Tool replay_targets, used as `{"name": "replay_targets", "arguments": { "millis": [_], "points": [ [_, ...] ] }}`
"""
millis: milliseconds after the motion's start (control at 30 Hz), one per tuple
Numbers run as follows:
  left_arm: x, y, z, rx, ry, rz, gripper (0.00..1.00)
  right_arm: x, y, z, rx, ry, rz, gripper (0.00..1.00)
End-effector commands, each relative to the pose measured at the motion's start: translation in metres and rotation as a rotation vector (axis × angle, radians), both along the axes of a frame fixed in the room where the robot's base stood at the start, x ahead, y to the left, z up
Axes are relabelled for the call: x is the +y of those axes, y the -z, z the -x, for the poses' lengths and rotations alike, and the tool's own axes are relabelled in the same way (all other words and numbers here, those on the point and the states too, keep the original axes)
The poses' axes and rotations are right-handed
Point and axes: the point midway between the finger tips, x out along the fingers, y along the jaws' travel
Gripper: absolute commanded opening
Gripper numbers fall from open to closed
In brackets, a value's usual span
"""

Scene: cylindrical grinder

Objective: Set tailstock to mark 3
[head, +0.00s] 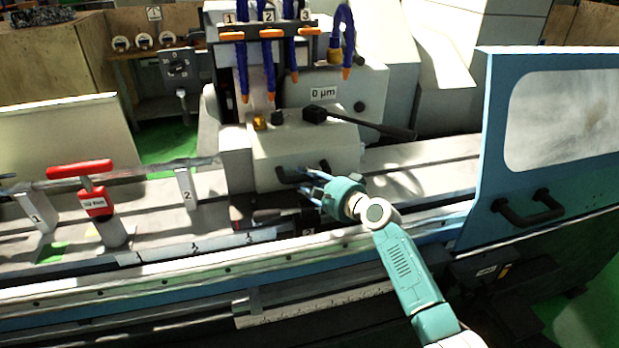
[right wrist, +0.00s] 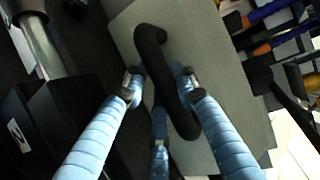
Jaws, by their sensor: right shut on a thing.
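The tailstock (head: 272,157) is a pale block on the machine bed, with a dark handle (head: 291,174) low on its front. In the right wrist view the handle is a thick black bar (right wrist: 150,45) on the grey face of the block (right wrist: 205,30). My right gripper (head: 311,187) is at this handle, its blue fingers shut around the bar. It also shows in the right wrist view (right wrist: 158,92). A scale strip with number marks (head: 205,246) runs along the bed front; a small label (head: 308,232) sits below my gripper. My left gripper is out of view.
A black lever (head: 365,124) sticks out right from the block's top. Blue hoses (head: 292,50) with orange tips hang above. A red-handled clamp (head: 93,201) stands at left. A blue guard door (head: 480,140) with a window is at right. Bare bed lies right of the block.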

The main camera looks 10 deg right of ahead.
Motion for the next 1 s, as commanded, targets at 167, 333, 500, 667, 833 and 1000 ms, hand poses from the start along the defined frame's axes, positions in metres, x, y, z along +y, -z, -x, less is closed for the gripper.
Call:
{"name": "replay_targets", "arguments": {
  "millis": [167,333,500,667,833,1000],
  "points": [
    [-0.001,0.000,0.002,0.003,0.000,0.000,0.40,-0.014,0.000,-0.002,-0.001,0.024,0.000,0.47],
    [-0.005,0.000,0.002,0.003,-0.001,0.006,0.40,-0.013,0.000,-0.002,-0.002,0.022,0.003,0.47],
    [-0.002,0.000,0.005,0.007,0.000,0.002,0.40,-0.013,0.000,0.000,-0.003,0.021,0.003,0.47],
    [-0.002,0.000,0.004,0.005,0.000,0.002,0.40,-0.021,-0.002,0.013,-0.002,0.021,0.007,0.47],
    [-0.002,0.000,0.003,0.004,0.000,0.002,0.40,-0.036,-0.008,0.042,-0.003,0.022,0.006,0.47],
    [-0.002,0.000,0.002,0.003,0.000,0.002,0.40,-0.052,-0.014,0.074,-0.002,0.024,0.003,0.47]
  ]
}}
